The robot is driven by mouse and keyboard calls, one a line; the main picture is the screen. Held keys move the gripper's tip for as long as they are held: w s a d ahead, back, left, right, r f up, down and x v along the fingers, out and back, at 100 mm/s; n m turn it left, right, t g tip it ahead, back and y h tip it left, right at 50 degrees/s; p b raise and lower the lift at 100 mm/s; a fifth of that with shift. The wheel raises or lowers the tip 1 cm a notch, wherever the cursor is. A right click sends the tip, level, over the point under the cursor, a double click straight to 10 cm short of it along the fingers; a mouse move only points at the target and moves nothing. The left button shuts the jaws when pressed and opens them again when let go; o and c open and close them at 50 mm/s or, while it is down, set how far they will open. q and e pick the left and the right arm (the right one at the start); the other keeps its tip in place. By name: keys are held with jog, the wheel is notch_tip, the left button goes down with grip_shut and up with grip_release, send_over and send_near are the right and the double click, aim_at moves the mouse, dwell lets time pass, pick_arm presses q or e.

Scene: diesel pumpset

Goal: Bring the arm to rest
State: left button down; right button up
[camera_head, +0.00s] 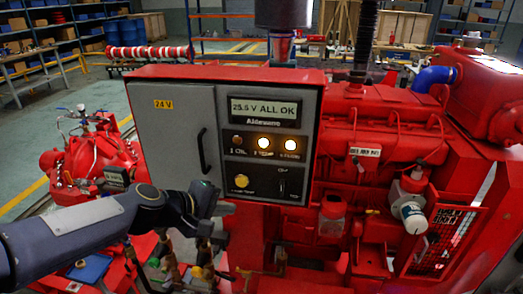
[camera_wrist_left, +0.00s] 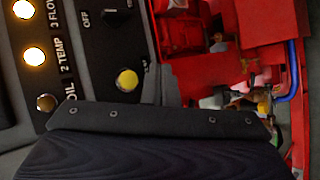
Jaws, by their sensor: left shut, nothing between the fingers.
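My left arm comes in from the left in the head view, and its dark gripper (camera_head: 218,222) is in front of the lower edge of the control panel (camera_head: 225,85). The gripper is shut and holds nothing. I cannot tell whether it touches the panel. The panel's display (camera_head: 263,108) reads "25.5 V ALL OK". The TEMP lamp (camera_head: 263,143) and FLOW lamp (camera_head: 290,145) are lit; the OIL lamp (camera_head: 237,139) is dark. In the left wrist view, a dark part of my gripper spans the bottom, beside the yellow button (camera_wrist_left: 127,80). My right gripper is not in view.
The red engine (camera_head: 400,120) fills the right side, with a clear jar (camera_head: 332,215) and a white filter (camera_head: 411,205) on it. A red pump (camera_head: 90,160) stands left, behind my arm. Brass fittings (camera_head: 208,270) are below the gripper. Open floor shows at the far left.

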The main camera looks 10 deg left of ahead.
pick_arm(q)
jog(key=s+a+f+m+g+y, duration=0.1)
jog(key=s+f+m, duration=0.1)
jog(key=s, duration=0.6)
jog(key=s+a+f+m+g+y, duration=0.1)
jog(key=s+m, duration=0.3)
jog(key=s, duration=0.4)
jog(key=s+a+f+m+g+y, duration=0.1)
jog(key=s+a+f+m, duration=0.1)
jog(key=s, duration=0.6)
jog(key=shift+a+f+m, duration=0.35)
jog(key=shift+f+m, duration=0.05)
jog(key=shift+m, duration=0.3)
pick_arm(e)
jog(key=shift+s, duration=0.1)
